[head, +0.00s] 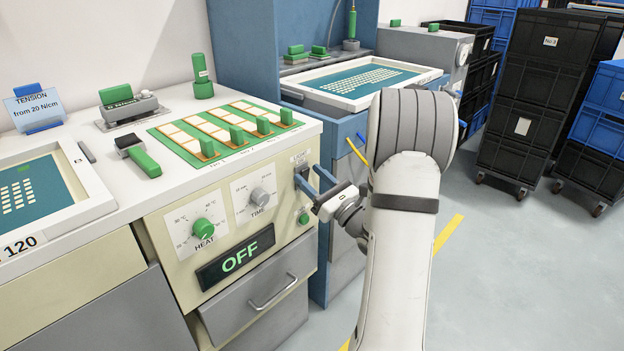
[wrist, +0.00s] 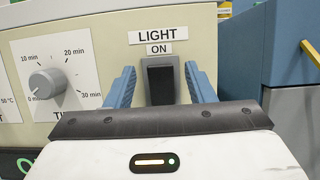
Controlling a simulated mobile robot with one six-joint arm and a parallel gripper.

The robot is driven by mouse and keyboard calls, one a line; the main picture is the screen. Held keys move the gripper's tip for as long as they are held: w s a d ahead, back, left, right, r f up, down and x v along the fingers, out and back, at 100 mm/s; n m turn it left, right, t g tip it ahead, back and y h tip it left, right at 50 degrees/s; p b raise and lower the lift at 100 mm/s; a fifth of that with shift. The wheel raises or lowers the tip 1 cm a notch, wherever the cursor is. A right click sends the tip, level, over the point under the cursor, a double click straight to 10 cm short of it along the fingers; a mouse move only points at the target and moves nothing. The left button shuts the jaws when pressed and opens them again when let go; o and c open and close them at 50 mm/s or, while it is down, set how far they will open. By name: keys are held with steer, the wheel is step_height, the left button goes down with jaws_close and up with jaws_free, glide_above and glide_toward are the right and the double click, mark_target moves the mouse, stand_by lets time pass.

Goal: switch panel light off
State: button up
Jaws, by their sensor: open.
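The light switch (wrist: 160,80) is a dark rocker in a grey frame on the cream front panel (wrist: 110,120). Labels reading LIGHT and ON sit above it in the wrist view. The switch is partly hidden by my fingers in the head view. My gripper (head: 309,176) is open, with its blue fingers pointing at the panel. In the wrist view my gripper (wrist: 159,70) has one finger to each side of the switch, and nothing is held. I cannot tell whether the fingertips touch the panel.
A TIME knob (head: 261,197) and a green HEAT knob (head: 203,230) sit left of the switch. A green button (head: 303,218) is below it, and a display (head: 236,257) reads OFF. A blue cabinet (head: 346,215) stands close on the right. Open floor lies further right.

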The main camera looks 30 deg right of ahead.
steer(key=p+v, duration=0.1)
steer(key=v, duration=0.7)
steer(key=shift+w+a, duration=0.1)
steer(key=shift+a, duration=0.05)
stand_by(0.3)
steer(key=s+a+r+n+g+y+p, duration=0.2)
steer(key=a+r+n+g+y+p, duration=0.3)
steer(key=a, duration=0.4)
steer(key=s+a+r+n+g+y+p, duration=0.35)
steer(key=a+r+n+g, duration=0.35)
steer(key=a, duration=0.3)
steer(key=s+a+r+n+g+h+p, duration=0.4)
steer(key=s+a+n+g+h+p, duration=0.15)
steer(key=s+n+g+p, duration=0.3)
steer(key=s+d+r+n+t+h+p, duration=0.1)
steer(key=s+d+r+n+h+p, duration=0.1)
steer(key=r+n+h+p, duration=0.3)
steer(key=s+d+r+n+t+h+p, duration=0.1)
steer(key=s+d+r+n+h+p, duration=0.1)
steer(key=r+n+h+p, duration=0.3)
step_height(320, 180, up, 2)
steer(key=shift+s+d+r+n+h, duration=0.2)
steer(key=shift+s+d+n+h, duration=0.1)
steer(key=shift+d+n, duration=0.45)
